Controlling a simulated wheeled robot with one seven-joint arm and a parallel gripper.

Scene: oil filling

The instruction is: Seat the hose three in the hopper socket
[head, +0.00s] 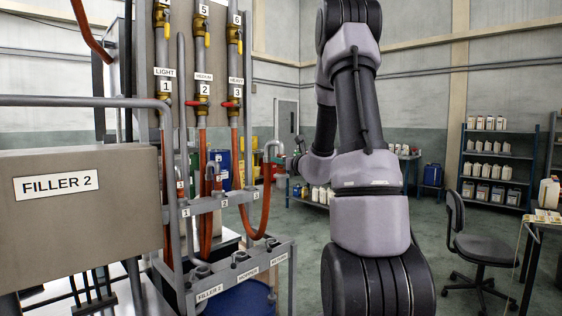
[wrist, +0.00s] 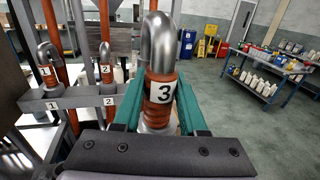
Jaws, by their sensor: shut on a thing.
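Hose three (head: 266,195) hangs orange from the HEAVY valve in the head view, loops down and rises to a bent metal end. Its end, with a white "3" label, fills the middle of the wrist view (wrist: 160,92). My gripper (head: 279,160) is shut on this end, with teal fingers on both sides of the collar in the wrist view (wrist: 158,110). The end is held upright, above and right of the numbered rail. The hopper socket (head: 240,257) is the middle one on the lower rail, above its HOPPER label (head: 247,272). No hose is in it.
Hose one (wrist: 50,75) and hose two (wrist: 106,70) stand in the numbered rail (wrist: 75,100), left of my gripper. Filler (head: 203,270) and return (head: 271,243) sockets flank the hopper socket. A FILLER 2 box (head: 90,210) stands left. A chair (head: 472,225) stands right on open floor.

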